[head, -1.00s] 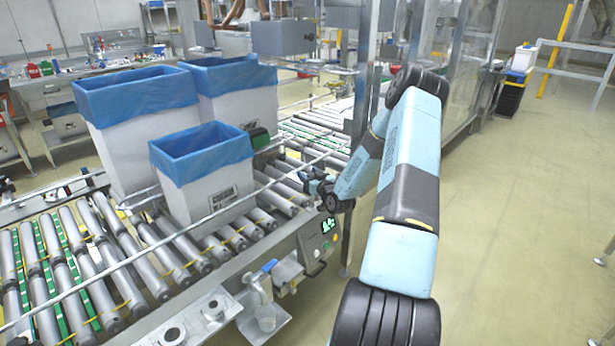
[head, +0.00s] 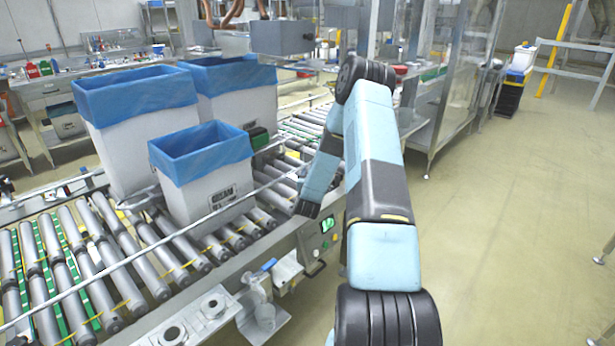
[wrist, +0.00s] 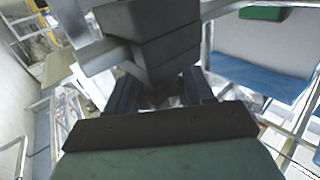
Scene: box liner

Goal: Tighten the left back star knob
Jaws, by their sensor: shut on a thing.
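In the wrist view my gripper (wrist: 160,100) has its two dark fingers on either side of a dark part, with a dark, stepped block (wrist: 150,40) right in front of it. The part between the fingers is in shadow and partly hidden, at the place of the star knob; its star shape cannot be made out. My gripper is shut on it. In the head view my arm reaches to the conveyor side, and the fingers and the knob are hidden behind my own forearm and the machine.
Three white boxes with blue liners stand on the roller conveyor: a small front one (head: 205,195), a tall left one (head: 140,130) and a rear one (head: 235,95). A control panel (head: 322,240) is on the conveyor's side. The floor (head: 500,250) at right is clear.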

